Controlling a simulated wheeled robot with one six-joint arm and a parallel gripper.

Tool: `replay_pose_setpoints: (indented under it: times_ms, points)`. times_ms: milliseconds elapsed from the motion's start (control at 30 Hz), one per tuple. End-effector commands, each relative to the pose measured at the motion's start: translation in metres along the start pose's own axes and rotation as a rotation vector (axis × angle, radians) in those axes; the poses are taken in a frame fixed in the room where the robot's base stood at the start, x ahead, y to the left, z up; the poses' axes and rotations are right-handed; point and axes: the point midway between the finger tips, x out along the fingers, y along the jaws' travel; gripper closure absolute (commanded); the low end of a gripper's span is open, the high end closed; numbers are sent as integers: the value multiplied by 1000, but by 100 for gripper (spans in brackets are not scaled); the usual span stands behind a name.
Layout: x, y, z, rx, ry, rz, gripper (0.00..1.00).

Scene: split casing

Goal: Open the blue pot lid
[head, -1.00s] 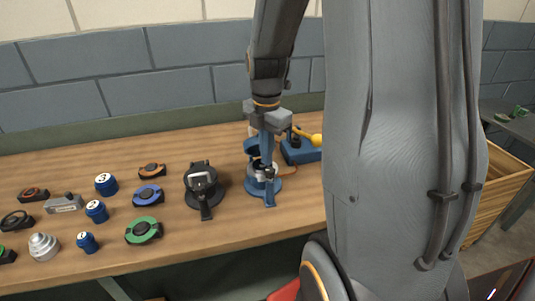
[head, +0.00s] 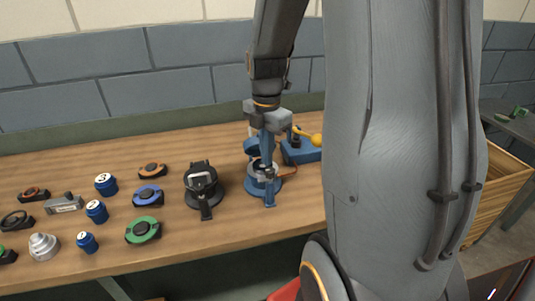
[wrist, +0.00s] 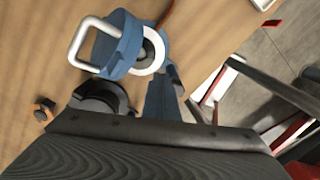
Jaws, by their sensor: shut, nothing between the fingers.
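The blue pot (head: 263,187) stands on the bench, its front tab pointing to the bench's front edge. Its blue lid (head: 252,147) is swung up at the back, tilted off the rim. In the wrist view the lid (wrist: 122,62) shows its white loop handle (wrist: 82,40), and a pale ring (wrist: 150,52) of the open pot shows beside it. My gripper (head: 266,162) points down over the pot, shut and empty, in front of the raised lid. It hides part of the pot and lid. I cannot tell whether it touches the lid.
A black pot (head: 204,190) stands close on the left. A blue box with a yellow-knobbed lever (head: 303,150) is close behind on the right. Several blue cylinders, coloured round parts and a silver stepped part (head: 43,246) lie farther left. The bench front (head: 235,228) is clear.

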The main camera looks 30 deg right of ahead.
Motion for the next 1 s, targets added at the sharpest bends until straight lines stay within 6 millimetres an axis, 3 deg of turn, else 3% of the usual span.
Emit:
replay_pose_setpoints:
  times_ms: [267, 1000]
  points:
    - [0, 3, 2, 0, 0, 0, 100]
    - [0, 38, 22, 0, 0, 1, 100]
